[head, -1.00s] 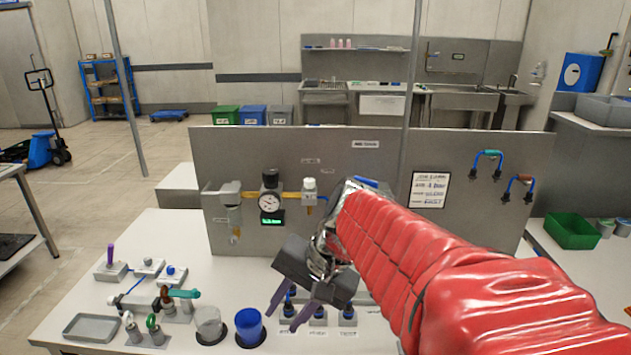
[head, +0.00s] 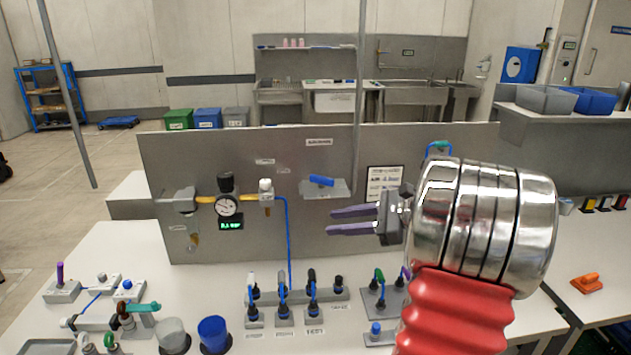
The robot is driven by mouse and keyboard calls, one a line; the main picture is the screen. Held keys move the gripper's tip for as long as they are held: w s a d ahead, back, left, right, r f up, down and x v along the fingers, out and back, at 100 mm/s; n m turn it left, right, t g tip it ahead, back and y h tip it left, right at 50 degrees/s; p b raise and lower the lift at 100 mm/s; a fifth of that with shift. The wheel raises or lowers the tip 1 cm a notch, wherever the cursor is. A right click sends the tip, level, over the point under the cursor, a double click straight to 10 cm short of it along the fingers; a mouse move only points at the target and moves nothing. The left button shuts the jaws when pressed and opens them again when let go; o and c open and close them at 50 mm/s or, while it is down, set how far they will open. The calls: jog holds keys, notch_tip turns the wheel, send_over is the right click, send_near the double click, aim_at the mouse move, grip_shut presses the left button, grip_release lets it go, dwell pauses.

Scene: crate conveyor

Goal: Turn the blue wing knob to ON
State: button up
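An elongated blue knob (head: 321,181), which looks like the wing knob, sits on a grey plate (head: 312,192) on the upright panel. It lies nearly level, tilted slightly down to the right. Any ON marking is too small to read. My gripper (head: 329,221) is open and empty, its two purple fingers pointing left with a gap between them. In the picture the fingertips are below the knob and apart from it. Their distance from the panel is hard to tell.
The grey panel (head: 250,155) carries a pressure gauge (head: 228,206) left of the knob and a framed sheet (head: 385,183) to its right. Hose fittings (head: 283,300) stand on the bench below. A thin pole (head: 360,100) rises by the panel.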

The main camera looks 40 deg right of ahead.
aim_at(310, 177)
jog(key=s+d+r+m+t, duration=0.1)
jog(key=d+r+m+t, duration=0.3)
jog(key=d, duration=0.4)
jog(key=shift+s+d+r+m, duration=0.3)
jog(key=shift+r+m, duration=0.2)
jog(key=shift+r, duration=0.4)
jog(key=shift+w, duration=0.1)
jog(key=x, duration=1.3)
jog(key=shift+w+r, duration=0.15)
jog(key=shift+w, duration=0.25)
jog(key=shift+c, duration=0.2)
grip_shut()
